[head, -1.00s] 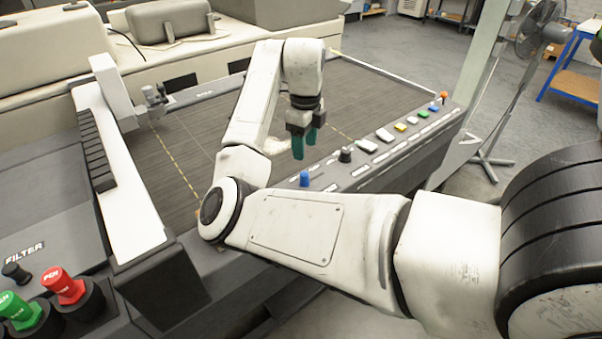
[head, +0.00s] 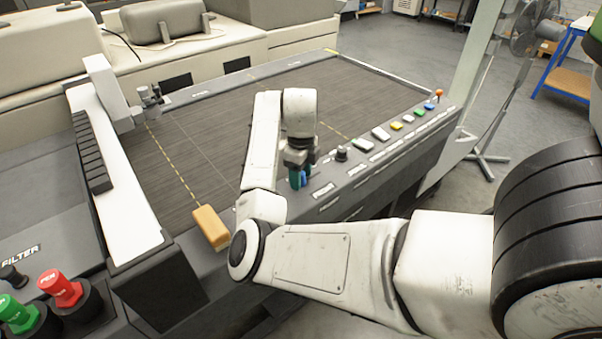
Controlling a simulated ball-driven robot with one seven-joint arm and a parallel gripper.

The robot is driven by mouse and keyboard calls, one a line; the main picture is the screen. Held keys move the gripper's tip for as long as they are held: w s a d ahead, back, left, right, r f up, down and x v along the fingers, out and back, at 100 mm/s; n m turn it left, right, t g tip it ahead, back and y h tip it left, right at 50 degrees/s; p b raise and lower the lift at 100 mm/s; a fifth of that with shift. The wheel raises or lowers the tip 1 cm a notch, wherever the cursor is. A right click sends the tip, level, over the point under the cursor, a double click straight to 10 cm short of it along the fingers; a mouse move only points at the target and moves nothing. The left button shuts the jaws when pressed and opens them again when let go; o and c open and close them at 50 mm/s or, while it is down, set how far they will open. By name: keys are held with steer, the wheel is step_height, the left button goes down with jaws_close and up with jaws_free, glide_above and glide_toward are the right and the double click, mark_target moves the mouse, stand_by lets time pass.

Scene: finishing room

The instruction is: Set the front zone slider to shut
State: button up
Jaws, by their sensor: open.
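The control panel (head: 352,172) runs along the right front edge of a flat dark machine bed, with labels too small to read. My gripper (head: 298,181) points down at the near end of this panel, its teal fingers open. A blue knob (head: 304,178) shows at the fingers, partly hidden by them; I cannot tell whether they touch it. A black knob (head: 341,153) stands farther along, clear of the gripper. No readable label marks which control is the front zone slider, and its position cannot be told.
Several coloured buttons and an orange-topped lever (head: 439,94) line the far part of the panel. A tan block (head: 210,227) sits at the bed's near edge, left of my arm. Red (head: 61,289) and green knobs (head: 19,312) are at lower left. The bed (head: 200,150) is mostly bare.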

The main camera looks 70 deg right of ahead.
steer(key=shift+c, duration=0.3)
jaws_close()
stand_by(0.3)
